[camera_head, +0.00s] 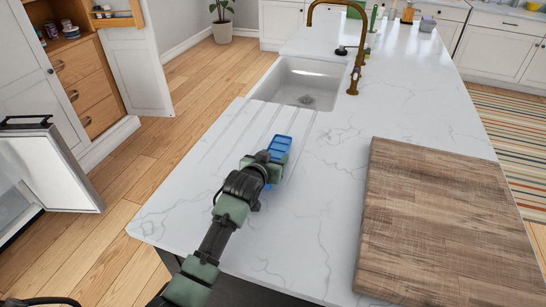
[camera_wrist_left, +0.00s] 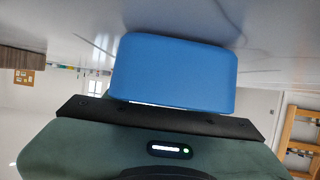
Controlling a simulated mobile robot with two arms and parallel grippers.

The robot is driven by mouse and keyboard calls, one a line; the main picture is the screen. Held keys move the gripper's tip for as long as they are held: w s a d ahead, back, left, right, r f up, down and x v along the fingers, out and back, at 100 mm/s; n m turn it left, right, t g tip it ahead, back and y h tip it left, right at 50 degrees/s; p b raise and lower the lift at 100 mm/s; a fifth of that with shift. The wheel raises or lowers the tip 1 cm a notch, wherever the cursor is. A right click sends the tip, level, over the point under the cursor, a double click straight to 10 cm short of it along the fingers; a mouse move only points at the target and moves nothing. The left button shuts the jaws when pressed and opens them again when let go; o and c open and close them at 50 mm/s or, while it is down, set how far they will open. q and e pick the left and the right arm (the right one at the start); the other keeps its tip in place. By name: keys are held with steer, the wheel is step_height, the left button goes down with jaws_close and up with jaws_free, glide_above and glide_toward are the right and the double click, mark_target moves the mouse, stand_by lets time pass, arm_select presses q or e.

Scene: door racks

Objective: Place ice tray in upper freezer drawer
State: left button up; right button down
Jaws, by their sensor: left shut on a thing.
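The blue ice tray (camera_head: 280,144) is on or just above the white marble counter, beside the drain grooves near the sink. My left gripper (camera_head: 272,165) is shut on it and covers its middle, with blue showing on both sides. In the left wrist view the tray (camera_wrist_left: 174,72) appears as a smooth blue block just past my gripper (camera_wrist_left: 160,112). I cannot tell whether the tray touches the counter. At the left edge an appliance with a white, dark-handled door (camera_head: 55,165) stands open, likely the freezer. Its drawers are not clearly visible. My right gripper is not in view.
The white sink (camera_head: 300,80) and bronze faucet (camera_head: 357,65) are behind the tray. A large wooden board (camera_head: 445,225) covers the counter's right side. A cabinet with wooden drawers (camera_head: 75,70) stands at the far left. Wood floor (camera_head: 175,125) lies open between the counter and the appliance.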

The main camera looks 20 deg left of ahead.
arm_select(q)
steer(key=shift+f, duration=0.1)
steer(key=o, duration=1.7)
steer(key=shift+c, duration=0.2)
